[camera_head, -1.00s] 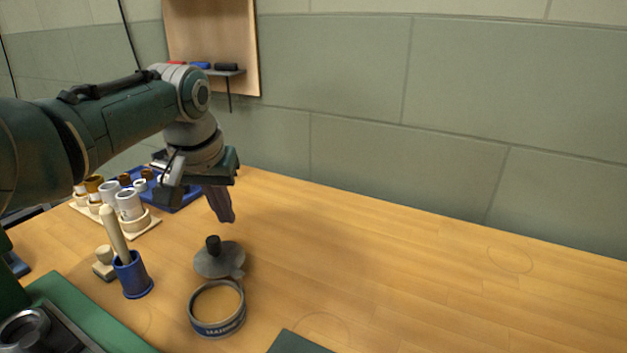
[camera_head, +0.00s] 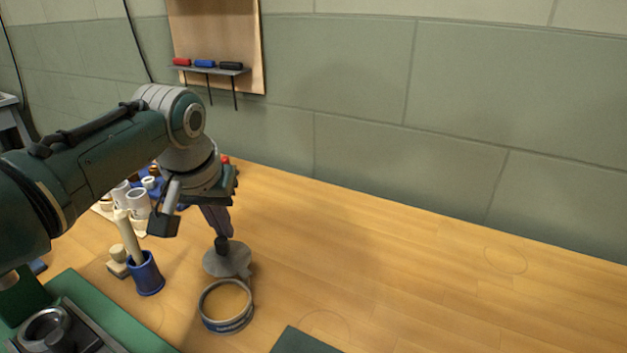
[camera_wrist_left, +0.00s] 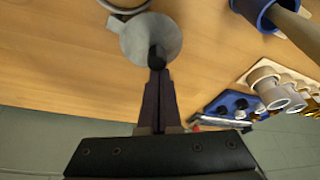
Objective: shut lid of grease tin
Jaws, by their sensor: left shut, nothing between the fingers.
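The grease tin (camera_head: 228,326) stands on the wooden table, round and grey with a dark printed band and its mouth uncovered. Its grey disc lid (camera_head: 228,264) is open, swung back on the far side at the hinge. A black knob (camera_head: 222,244) sticks up from the lid. My left gripper (camera_head: 225,234) is shut and empty, its dark fingertips right at the knob from behind; I cannot tell whether they touch. In the left wrist view the fingertips (camera_wrist_left: 157,74) are beside the knob, with the lid (camera_wrist_left: 140,36) beyond and the tin (camera_wrist_left: 117,7) partly cut off.
A blue cup (camera_head: 147,274) holding a pale rod stands left of the tin, beside a small wooden stamp-like piece (camera_head: 118,262). Racks with cylinders (camera_head: 137,203) are behind my left arm. A dark green mat (camera_head: 303,342) lies in front. The table's right side is clear.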

